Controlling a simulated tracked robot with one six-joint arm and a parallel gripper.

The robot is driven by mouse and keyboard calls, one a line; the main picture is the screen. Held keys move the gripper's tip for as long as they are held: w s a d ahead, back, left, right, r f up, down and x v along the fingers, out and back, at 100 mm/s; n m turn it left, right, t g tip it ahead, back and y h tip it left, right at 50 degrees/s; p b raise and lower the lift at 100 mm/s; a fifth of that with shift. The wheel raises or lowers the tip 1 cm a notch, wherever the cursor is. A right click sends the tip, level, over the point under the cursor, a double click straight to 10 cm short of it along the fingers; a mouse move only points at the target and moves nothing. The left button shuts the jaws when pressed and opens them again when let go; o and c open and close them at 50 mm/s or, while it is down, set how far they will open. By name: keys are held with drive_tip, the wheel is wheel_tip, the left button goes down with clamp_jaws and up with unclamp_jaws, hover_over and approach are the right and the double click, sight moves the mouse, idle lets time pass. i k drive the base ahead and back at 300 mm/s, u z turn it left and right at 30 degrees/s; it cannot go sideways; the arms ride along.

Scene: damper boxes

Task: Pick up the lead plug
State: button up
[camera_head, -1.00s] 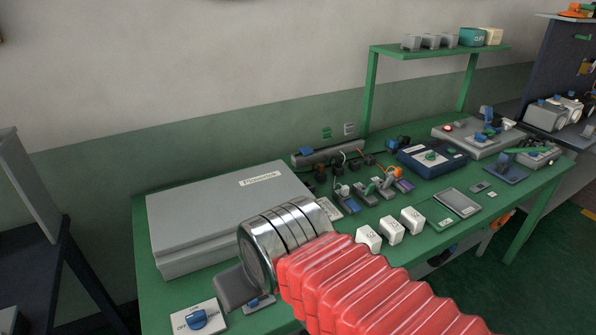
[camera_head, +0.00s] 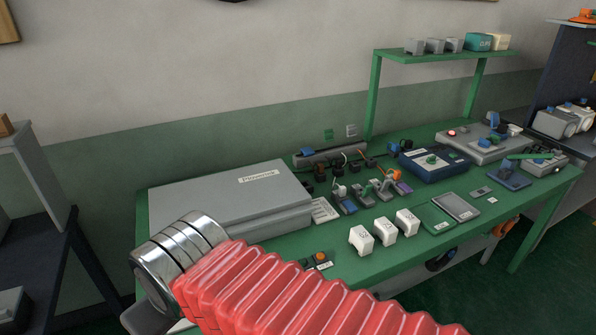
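My arm, with a red ribbed sleeve and a chrome wrist, reaches across the lower left of the view. Only a grey part of my gripper (camera_head: 150,318) shows at the bottom edge, below the wrist; its fingertips are hidden or out of frame. Several small dark plugs with orange and black leads (camera_head: 338,166) stand near the back of the green bench (camera_head: 405,262), by a grey power strip (camera_head: 328,156). They are too small to tell which one is the lead plug. My gripper is well to the left and in front of them.
A large grey case (camera_head: 235,200) fills the bench's left part. Three white blocks (camera_head: 384,229) stand at the front, with a small orange-button box (camera_head: 319,260) to their left. A blue box (camera_head: 433,163) and other devices crowd the right. A green shelf (camera_head: 440,56) rises behind.

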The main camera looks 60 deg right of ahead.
sight(320, 166)
drive_tip(key=u, duration=1.55)
drive_tip(key=k, duration=2)
drive_tip(key=z, duration=1.15)
